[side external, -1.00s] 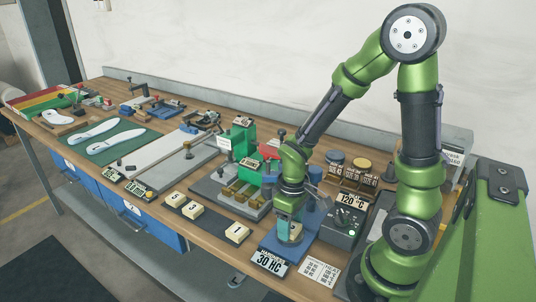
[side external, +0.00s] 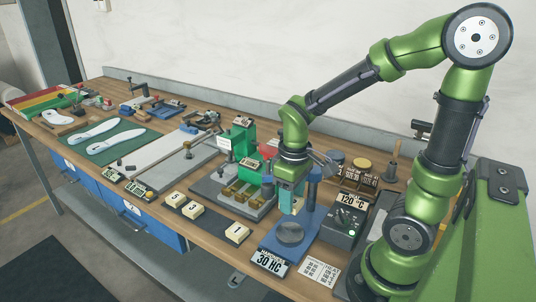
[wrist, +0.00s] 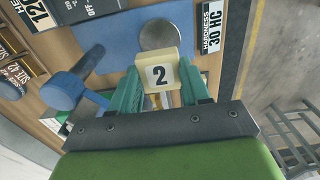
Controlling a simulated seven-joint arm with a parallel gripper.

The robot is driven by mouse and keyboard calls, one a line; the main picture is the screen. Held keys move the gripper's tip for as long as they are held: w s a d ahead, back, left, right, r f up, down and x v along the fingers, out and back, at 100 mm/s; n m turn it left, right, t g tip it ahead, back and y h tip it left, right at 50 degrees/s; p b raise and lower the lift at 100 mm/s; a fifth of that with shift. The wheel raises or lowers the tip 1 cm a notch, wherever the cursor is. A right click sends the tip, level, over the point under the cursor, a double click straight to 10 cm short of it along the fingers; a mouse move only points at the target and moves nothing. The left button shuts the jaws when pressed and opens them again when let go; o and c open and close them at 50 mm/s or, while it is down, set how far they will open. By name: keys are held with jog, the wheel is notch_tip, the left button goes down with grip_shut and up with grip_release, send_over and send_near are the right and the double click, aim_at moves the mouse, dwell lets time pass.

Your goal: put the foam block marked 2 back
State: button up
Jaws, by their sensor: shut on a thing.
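The cream foam block marked 2 (wrist: 158,74) is held between the teal fingers of my gripper (wrist: 160,92) in the wrist view, its number facing the camera. In the side view my gripper (side external: 289,203) is raised above the blue hardness stand (side external: 272,244) and its round grey plate (side external: 290,233); I cannot make out the block there. The plate is bare. A dark tray (side external: 214,223) at the table's front edge holds cream blocks marked 5 (side external: 174,198), 3 (side external: 193,210) and 1 (side external: 237,234). A bare gap lies between 3 and 1.
The stand's blue column (side external: 311,193) rises close beside my gripper. A grey control box (side external: 341,228) stands to the right. A grey fixture with brass-coloured pieces (side external: 243,198) lies behind the tray. A 30 HC sign (side external: 268,262) stands at the front.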

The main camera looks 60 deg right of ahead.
jog(key=shift+a+r, duration=0.2)
jog(key=shift+a, duration=0.15)
jog(key=w+a+f, duration=0.1)
jog(key=f, duration=0.1)
jog(key=w+a+f, duration=0.1)
jog(key=f, duration=0.1)
jog(key=w+a+f, duration=0.1)
jog(key=a+f, duration=0.1)
jog(key=shift+w+a+f, duration=0.1)
jog(key=shift+f, duration=0.1)
send_over(216, 223)
jog(key=shift+f, duration=2.45)
jog(key=shift+f, duration=0.1)
jog(key=o, duration=1.1)
